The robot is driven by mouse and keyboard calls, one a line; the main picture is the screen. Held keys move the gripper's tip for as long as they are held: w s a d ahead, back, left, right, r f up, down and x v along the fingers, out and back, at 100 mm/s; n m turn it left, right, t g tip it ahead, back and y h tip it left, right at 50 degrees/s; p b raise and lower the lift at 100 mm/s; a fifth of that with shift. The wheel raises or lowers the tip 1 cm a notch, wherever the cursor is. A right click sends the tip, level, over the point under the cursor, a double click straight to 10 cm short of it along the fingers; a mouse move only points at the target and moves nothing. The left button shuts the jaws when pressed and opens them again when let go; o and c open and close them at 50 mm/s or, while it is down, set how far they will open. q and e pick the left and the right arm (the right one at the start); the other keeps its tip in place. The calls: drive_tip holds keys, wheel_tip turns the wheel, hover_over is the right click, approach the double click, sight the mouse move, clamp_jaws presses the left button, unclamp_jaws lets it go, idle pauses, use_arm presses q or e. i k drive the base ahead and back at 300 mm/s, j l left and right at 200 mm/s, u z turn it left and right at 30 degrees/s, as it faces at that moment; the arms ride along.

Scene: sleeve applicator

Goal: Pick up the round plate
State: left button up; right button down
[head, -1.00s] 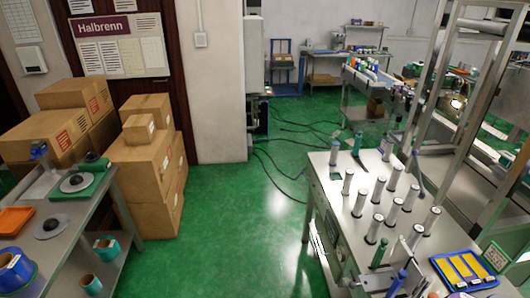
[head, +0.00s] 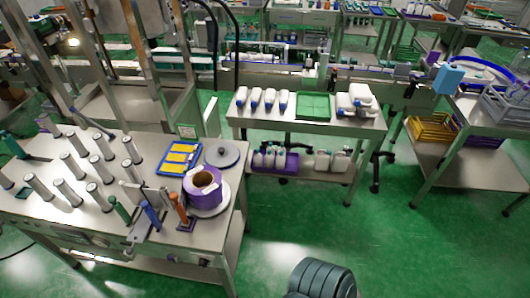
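A grey round plate (head: 222,153) with a small dark knob in its middle lies flat at the back right corner of the steel table on the left. A second round plate, white (head: 223,207), lies nearer the table's right edge. A purple roll (head: 202,187) with an orange-brown core stands on the white plate and hides much of it. I cannot tell which of the two the task means. Neither of my grippers shows in the head view.
The left table (head: 95,220) also holds a blue tray (head: 180,157) with yellow pieces and several upright white cylinders on its left half. A steel bench (head: 310,123) with bottles and a green tray (head: 313,107) stands behind.

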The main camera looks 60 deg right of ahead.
sight(220, 155)
drive_tip(key=z, duration=1.55)
drive_tip(key=i+l+u, duration=0.15)
drive_tip(key=i+l, duration=0.2)
drive_tip(key=i+l+u, duration=0.1)
drive_tip(key=i+l, duration=0.2)
drive_tip(key=l, duration=0.3)
